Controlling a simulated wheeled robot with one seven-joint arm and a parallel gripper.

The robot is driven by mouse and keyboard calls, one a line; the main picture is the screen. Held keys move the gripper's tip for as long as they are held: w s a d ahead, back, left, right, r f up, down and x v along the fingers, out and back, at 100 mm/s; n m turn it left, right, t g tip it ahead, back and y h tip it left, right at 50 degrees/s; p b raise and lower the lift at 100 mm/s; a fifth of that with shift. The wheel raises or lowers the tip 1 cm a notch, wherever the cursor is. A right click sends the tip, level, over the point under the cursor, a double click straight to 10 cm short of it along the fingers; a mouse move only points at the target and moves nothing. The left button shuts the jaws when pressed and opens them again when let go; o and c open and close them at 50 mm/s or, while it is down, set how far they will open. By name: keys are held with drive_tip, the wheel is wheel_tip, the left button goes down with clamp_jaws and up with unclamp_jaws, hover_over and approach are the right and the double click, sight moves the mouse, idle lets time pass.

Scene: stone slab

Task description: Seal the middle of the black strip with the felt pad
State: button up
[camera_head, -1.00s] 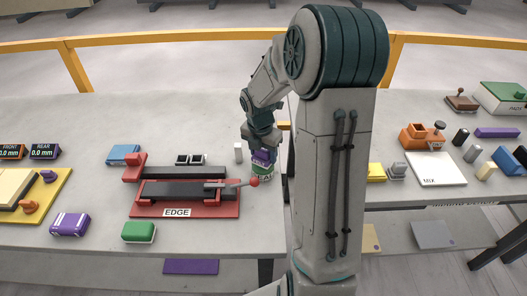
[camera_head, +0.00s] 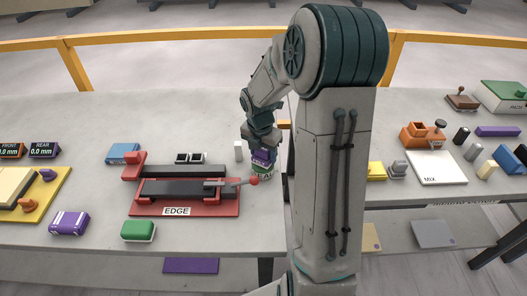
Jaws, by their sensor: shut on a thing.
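The black strip (camera_head: 175,189) lies in a red fixture (camera_head: 150,208) labelled EDGE, left of centre. A grey lever with a red knob (camera_head: 254,181) crosses its right end. My gripper (camera_head: 262,148) points down to the right of the fixture. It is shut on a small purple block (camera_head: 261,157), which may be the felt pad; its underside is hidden. The block is at the top of a green and white round pot (camera_head: 264,170) with a partly hidden label. I cannot tell whether it presses on the pot or hovers just above it.
A green block (camera_head: 138,230), a purple block (camera_head: 69,223) and a blue block (camera_head: 123,153) stand around the fixture. A small white upright block (camera_head: 238,151) is close to my gripper. The slab in front of the fixture is partly clear.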

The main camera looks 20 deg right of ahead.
drive_tip(key=shift+s+f, duration=0.1)
drive_tip(key=shift+f, duration=0.4)
idle(1.6)
wheel_tip(320, 180, up, 7)
drive_tip(key=p, duration=0.7)
drive_tip(key=shift+r, duration=0.1)
idle(0.6)
